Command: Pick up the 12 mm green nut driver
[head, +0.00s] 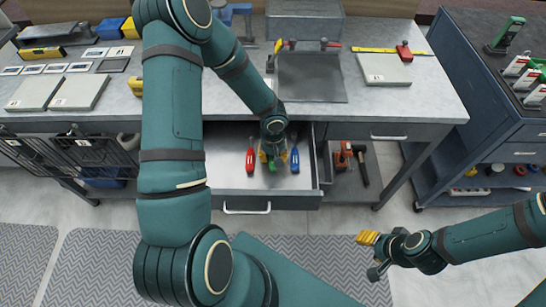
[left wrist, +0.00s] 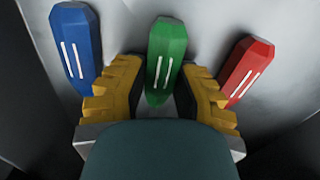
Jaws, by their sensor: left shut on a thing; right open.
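The green nut driver (left wrist: 165,58) lies in the open drawer (head: 226,175), between a blue driver and a red driver. My left gripper (head: 271,157) is down in the drawer, its yellow fingers on either side of the green handle. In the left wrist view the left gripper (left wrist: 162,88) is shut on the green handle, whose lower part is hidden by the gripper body. In the head view only a bit of green (head: 272,167) shows below the fingers. My right gripper (head: 370,255) is open and empty above the floor at the lower right.
The red driver (head: 250,160) and the blue driver (head: 295,160) lie close beside the left gripper; the blue one (left wrist: 76,45) and red one (left wrist: 245,70) also show in the left wrist view. The drawer walls surround them. An orange tool (head: 342,155) lies on a shelf to the right.

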